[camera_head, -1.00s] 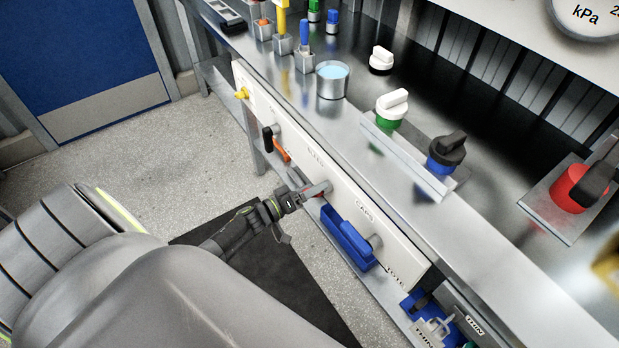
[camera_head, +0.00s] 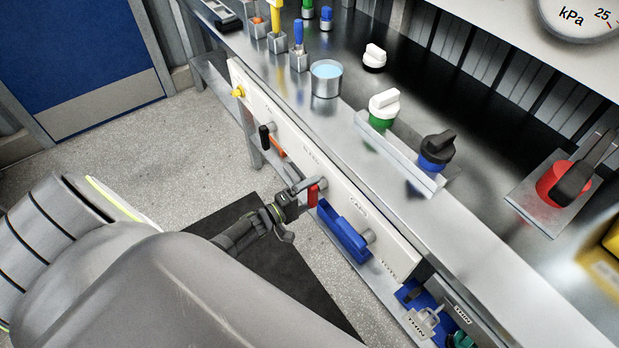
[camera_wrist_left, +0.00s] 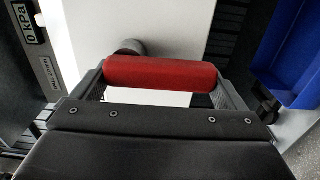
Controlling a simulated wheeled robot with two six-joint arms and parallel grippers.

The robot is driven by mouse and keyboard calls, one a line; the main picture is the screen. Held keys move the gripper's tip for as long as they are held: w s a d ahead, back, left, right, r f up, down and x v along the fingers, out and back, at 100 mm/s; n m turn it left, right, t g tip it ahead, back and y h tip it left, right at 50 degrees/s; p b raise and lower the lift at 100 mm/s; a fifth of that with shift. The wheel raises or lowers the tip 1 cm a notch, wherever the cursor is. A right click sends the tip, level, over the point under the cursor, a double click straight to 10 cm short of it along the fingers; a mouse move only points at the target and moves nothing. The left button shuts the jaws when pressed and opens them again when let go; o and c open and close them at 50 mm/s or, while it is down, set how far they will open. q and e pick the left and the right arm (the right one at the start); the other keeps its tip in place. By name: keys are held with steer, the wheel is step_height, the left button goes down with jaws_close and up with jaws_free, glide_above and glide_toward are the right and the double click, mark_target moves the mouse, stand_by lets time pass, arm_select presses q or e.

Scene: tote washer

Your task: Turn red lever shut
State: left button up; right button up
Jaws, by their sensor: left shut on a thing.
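The red lever (camera_head: 313,193) is on the front of the white panel below the bench edge. In the head view its red grip shows as a short bar hanging roughly downward, partly covered by my left gripper (camera_head: 303,194). In the left wrist view the red grip (camera_wrist_left: 160,73) lies crosswise between the fingers of my left gripper (camera_wrist_left: 160,85), which is shut on it. A grey round pivot (camera_wrist_left: 130,47) shows behind the grip. My right gripper is out of view.
A black lever (camera_head: 264,137) and an orange lever (camera_head: 277,147) are farther left on the panel (camera_head: 345,203). A blue bin (camera_head: 343,238) hangs close to the right of my gripper. The bench top carries knobs and a metal cup (camera_head: 326,80).

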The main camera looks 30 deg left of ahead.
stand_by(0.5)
arm_select(q)
steer(key=o, duration=1)
steer(key=shift+o, duration=0.2)
steer(key=v, duration=1.7)
steer(key=shift+s+b, duration=0.25)
steer(key=shift+b, duration=0.05)
steer(key=shift+f, duration=0.15)
